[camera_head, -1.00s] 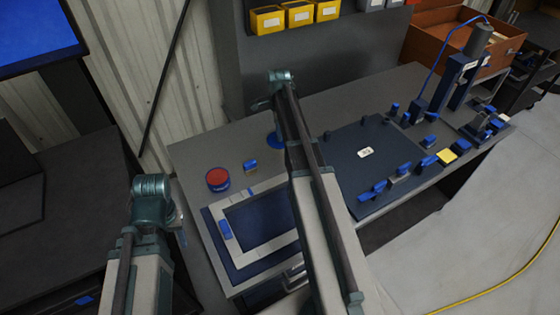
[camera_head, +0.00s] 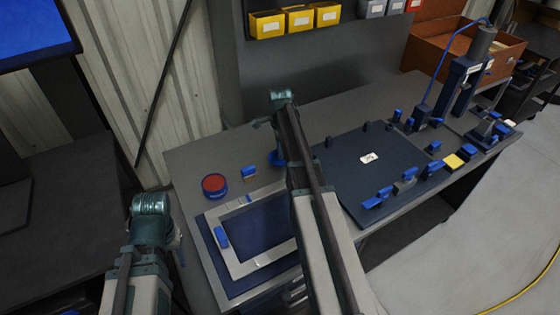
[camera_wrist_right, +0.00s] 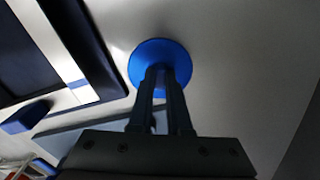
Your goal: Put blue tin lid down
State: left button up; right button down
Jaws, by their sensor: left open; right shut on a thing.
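The blue tin lid (camera_head: 276,159) is a round blue disc, partly hidden behind my right arm in the head view. In the right wrist view, the lid (camera_wrist_right: 160,52) shows as a blue disc at the ends of the fingers. My right gripper (camera_wrist_right: 161,72) is shut on it, over the grey bench top. I cannot tell whether the lid touches the bench. A round blue tin (camera_head: 214,187) with a red top stands on the bench, left of the lid. My left gripper (camera_head: 178,240) is open at lower left, off the bench, its fingers mostly hidden.
A small blue-topped block (camera_head: 249,172) stands between tin and lid. A grey frame with a dark blue panel (camera_head: 262,222) lies in front. A dark plate (camera_head: 345,150) with blue clamps is to the right. Bare bench top (camera_head: 225,150) lies behind the tin.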

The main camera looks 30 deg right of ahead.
jog(key=shift+f+b, duration=1.7)
jog(key=shift+f, duration=0.1)
jog(key=shift+f, duration=0.2)
jog(key=c, duration=0.9)
grip_release()
jog(key=shift+o, duration=0.2)
jog(key=shift+r, duration=0.2)
notch_tip(320, 180, up, 12)
jog(key=p, duration=1.2)
